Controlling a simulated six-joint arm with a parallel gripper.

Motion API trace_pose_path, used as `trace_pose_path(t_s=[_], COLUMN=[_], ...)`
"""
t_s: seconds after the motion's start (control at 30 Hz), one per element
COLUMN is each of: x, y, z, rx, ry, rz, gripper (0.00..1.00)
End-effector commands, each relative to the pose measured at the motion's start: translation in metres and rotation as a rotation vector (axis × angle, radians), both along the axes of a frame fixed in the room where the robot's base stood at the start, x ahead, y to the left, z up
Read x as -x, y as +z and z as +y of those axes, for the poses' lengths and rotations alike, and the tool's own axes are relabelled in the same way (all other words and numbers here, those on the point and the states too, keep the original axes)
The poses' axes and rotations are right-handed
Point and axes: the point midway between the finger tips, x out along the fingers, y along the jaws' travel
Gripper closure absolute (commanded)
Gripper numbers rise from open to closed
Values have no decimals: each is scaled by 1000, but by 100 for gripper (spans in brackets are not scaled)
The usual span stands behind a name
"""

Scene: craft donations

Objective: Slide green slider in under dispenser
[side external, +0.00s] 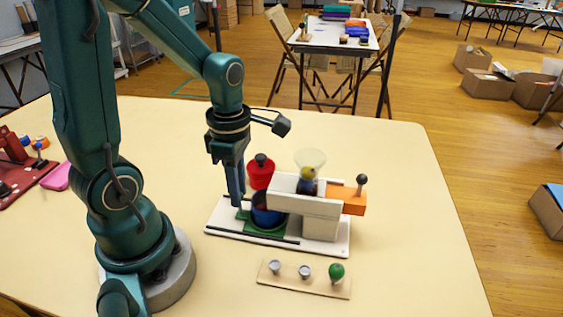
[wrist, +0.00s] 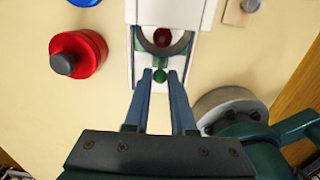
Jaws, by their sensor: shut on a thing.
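The green slider (side external: 262,229) lies in the white base (side external: 222,216), between dark rails. Its green knob (wrist: 160,76) shows between my fingertips in the wrist view. A dark blue cup (side external: 264,214) stands on the slider. From above it shows as a round rim (wrist: 149,47) with something red inside, partly covered by the white dispenser (wrist: 172,12). In the side view, the dispenser (side external: 305,204) spans the base to the right of the cup and carries a clear funnel (side external: 310,158). My gripper (side external: 239,206) is low at the slider's left end, shut on its knob.
An orange block (side external: 352,204) with a dark-knobbed lever sticks out right. A wooden strip with knobs (side external: 287,284) lies in front. The table's right side is clear.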

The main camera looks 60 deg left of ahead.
Motion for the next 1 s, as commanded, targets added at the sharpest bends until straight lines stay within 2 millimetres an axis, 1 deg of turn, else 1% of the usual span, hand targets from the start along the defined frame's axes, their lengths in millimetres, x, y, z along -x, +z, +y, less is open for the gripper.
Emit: trace_pose_path(t_s=[0.03, 0.5, 0.83, 0.87, 0.9, 1.0], x=[-4, -25, -27, -27, -27, -27], y=[0, 0, 0, 0, 0, 0], z=[-3, -24, -26, -26, -26, -26], rx=[-1, -1, 0, 1, 0, 0], ry=[-3, -2, 2, 2, 2, 1], rz=[-4, -6, -7, -8, -7, -6], gripper=[100, 100, 100, 65, 51, 51])
